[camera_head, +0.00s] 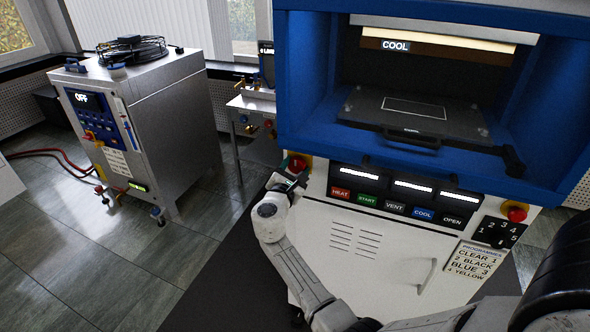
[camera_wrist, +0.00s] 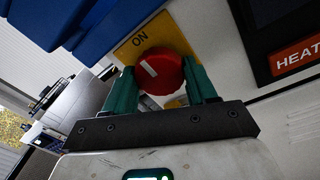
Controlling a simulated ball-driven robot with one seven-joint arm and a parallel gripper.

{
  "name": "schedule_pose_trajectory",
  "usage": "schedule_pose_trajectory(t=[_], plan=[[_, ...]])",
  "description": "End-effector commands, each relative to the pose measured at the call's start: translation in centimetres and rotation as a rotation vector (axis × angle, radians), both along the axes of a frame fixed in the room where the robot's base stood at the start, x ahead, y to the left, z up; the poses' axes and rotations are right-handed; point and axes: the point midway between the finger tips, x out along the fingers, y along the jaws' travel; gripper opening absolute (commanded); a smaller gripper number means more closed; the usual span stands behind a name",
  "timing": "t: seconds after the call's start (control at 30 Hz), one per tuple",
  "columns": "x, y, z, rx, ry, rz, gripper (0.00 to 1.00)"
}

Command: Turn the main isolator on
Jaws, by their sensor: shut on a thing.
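The main isolator is a round red knob on a yellow plate at the press's left front edge, seen in the head view (camera_head: 297,163). In the wrist view the red knob (camera_wrist: 164,68) fills the space between my green fingers. A short white mark lies on its left half. The word ON is printed on the yellow plate (camera_wrist: 128,50) just above and left of the knob. My gripper (camera_wrist: 162,85) is shut on the knob, one finger on each side. In the head view my gripper (camera_head: 287,180) is partly hidden by my wrist.
Right of the knob is a button panel (camera_head: 405,198) with HEAT, START, VENT, COOL and OPEN. A red stop button (camera_head: 517,212) stands at the far right. The blue press frame (camera_head: 302,85) overhangs above.

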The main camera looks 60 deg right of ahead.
Motion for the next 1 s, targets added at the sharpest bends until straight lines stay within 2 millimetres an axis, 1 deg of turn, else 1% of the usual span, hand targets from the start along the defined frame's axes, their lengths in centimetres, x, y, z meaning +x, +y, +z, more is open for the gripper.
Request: schedule_pose_trajectory(t=[0.17,0.37,0.57,1.0], plan=[[0.0,0.02,-0.22,0.001,-0.022,0.0,0.26],[0.01,0.02,-0.58,0.008,-0.108,0.0,0.26],[-0.01,0.02,-0.9,0.021,-0.264,-0.001,0.26],[0.07,0.03,-0.99,0.054,-0.681,0.0,0.26]])
